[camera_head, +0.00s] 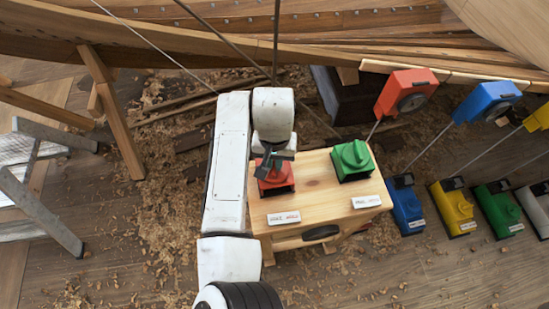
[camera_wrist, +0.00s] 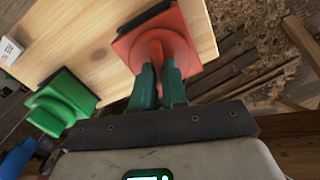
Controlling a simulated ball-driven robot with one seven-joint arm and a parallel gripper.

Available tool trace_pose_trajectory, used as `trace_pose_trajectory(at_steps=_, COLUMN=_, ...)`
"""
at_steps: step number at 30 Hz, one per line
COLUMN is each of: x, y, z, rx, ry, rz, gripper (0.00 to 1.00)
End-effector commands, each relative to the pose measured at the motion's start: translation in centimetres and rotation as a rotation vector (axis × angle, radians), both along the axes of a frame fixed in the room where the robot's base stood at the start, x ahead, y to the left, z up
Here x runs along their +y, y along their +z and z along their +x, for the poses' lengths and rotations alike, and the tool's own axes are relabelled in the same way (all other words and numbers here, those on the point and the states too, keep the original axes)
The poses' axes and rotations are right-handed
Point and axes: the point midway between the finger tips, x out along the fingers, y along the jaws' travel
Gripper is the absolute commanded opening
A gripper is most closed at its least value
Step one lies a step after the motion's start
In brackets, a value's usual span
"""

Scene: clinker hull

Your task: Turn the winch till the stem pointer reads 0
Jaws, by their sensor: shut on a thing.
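A red winch (camera_head: 275,180) sits on the left of a light wooden bench top (camera_head: 320,185). My gripper (camera_head: 274,162) comes down over it from above and hides part of it. In the wrist view, the red winch (camera_wrist: 180,35) has a raised red handle between the two green fingers of my gripper (camera_wrist: 158,75), which is shut on it. A green winch (camera_head: 352,160) stands on the same bench to the right, and shows at the left of the wrist view (camera_wrist: 65,100). I cannot make out a stem pointer or its reading.
Label plates (camera_head: 284,218) lie along the bench's front. Right of it stand blue (camera_head: 406,208), yellow (camera_head: 455,208) and green (camera_head: 498,208) units on the floor. Red (camera_head: 405,92) and blue (camera_head: 487,100) boxes with lines are above. The wooden hull (camera_head: 150,45) spans the back; a stepladder (camera_head: 40,200) is left.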

Motion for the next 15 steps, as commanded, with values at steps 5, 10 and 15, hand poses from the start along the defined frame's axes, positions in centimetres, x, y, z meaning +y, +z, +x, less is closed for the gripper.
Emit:
trace_pose_trajectory(at_steps=5, x=-0.08, y=0.12, z=0.01, rx=-0.001, ry=-0.148, rz=-0.002, gripper=0.0)
trace_pose_trajectory(at_steps=10, x=-0.02, y=0.12, z=0.0, rx=0.0, ry=-0.291, rz=-0.002, gripper=0.0)
trace_pose_trajectory(at_steps=15, x=0.0, y=0.11, z=0.0, rx=0.0, ry=-0.416, rz=-0.001, gripper=0.0)
